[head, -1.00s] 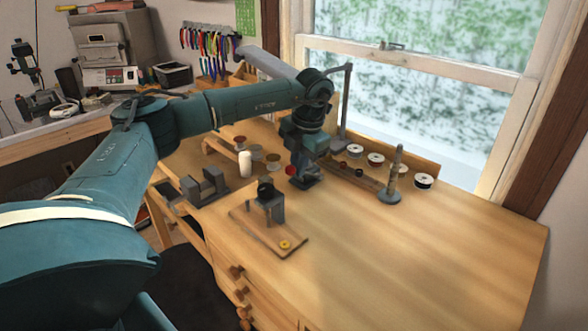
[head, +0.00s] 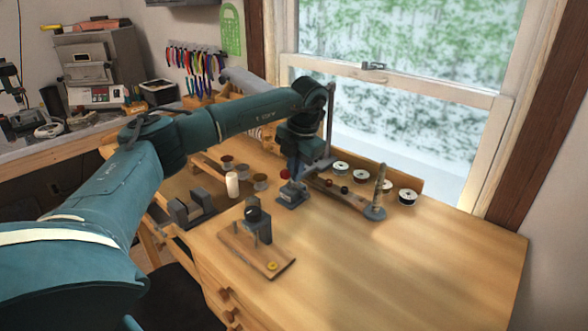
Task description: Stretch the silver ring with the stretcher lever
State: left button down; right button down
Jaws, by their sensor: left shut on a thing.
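A small tool with a grey base (head: 292,195) stands on the wooden bench below my left gripper, and it looks like the stretcher. A red knob (head: 284,174) shows at its left side. My left gripper (head: 299,172) points down at the tool and is shut, apparently on its lever; the fingers and the lever are too small and dark to separate. I cannot make out the silver ring, which may be hidden at the tool. My right gripper is not in view.
A tapered mandrel (head: 379,190) stands upright to the right, near several spools (head: 341,168). A white candle-like cylinder (head: 232,185) and a grey vise-like block (head: 190,208) stand left. A wooden board (head: 252,262) carries a dark fixture. The bench's right front is clear.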

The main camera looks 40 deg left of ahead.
pick_arm(q)
jog(key=shift+w+a, duration=0.1)
jog(key=c, duration=2)
grip_release()
jog(key=shift+f, duration=0.1)
jog(key=o, duration=0.3)
jog(key=shift+w+a+f, duration=0.1)
jog(key=shift+w+f, duration=0.1)
jog(key=shift+w, duration=0.05)
jog(key=shift+o, duration=1.3)
jog(key=shift+s+r, duration=0.1)
jog(key=shift+s, duration=0.05)
jog(key=shift+r, duration=0.1)
notch_tip(320, 180, up, 13)
jog(key=d+b, duration=0.1)
jog(key=d, duration=0.1)
jog(key=shift+s+d+b, duration=0.15)
jog(key=shift+d+b, duration=0.25)
jog(key=shift+s+f, duration=0.1)
jog(key=shift+f, duration=0.1)
